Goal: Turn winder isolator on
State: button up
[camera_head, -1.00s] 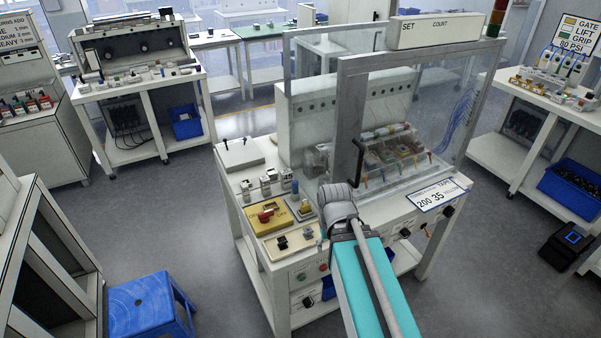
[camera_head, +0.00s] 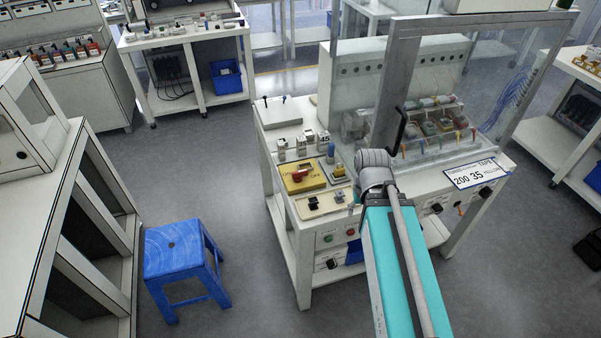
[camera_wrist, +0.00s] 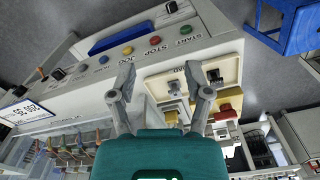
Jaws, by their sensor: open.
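The likely winder isolator is a red rotary handle (camera_head: 299,175) on a yellow plate (camera_head: 317,182), on the left part of the machine's top. Its label is too small to read in the head view. A yellow plate with a red part also shows at the right in the wrist view (camera_wrist: 229,102), partly behind a finger. My gripper (camera_wrist: 158,68) is open, with nothing between its fingers. It is over the front of the panel, beside the yellow plate. In the head view my arm hides the fingers.
A cream plate with dark switches (camera_head: 321,203) lies in front of the yellow plate. Start, stop and jog buttons (camera_wrist: 155,40) line the front face. A clear guard with a black handle (camera_head: 398,130) stands behind my wrist. A blue stool (camera_head: 175,247) stands left on open floor.

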jog(key=w+a+r+m+p, duration=0.1)
jog(key=w+a+m, duration=0.3)
jog(key=w, duration=0.3)
jog(key=w+a+r+m+p, duration=0.1)
jog(key=w+a+m, duration=0.25)
jog(key=w, duration=0.45)
jog(key=r+m+p, duration=0.1)
jog(key=m+p, duration=0.1)
jog(key=m, duration=0.5)
send_over(297, 172)
jog(key=shift+w+r+b, duration=0.1)
jog(key=shift+r+b, duration=0.1)
jog(key=shift+b, duration=0.1)
jog(key=shift+d+f, duration=0.1)
jog(key=shift+f, duration=0.1)
notch_tip(297, 172, down, 13)
jog(key=b, duration=1.3)
jog(key=shift+f+b, duration=0.2)
jog(key=shift+b, duration=0.2)
jog(key=shift+c, duration=0.3)
grip_shut()
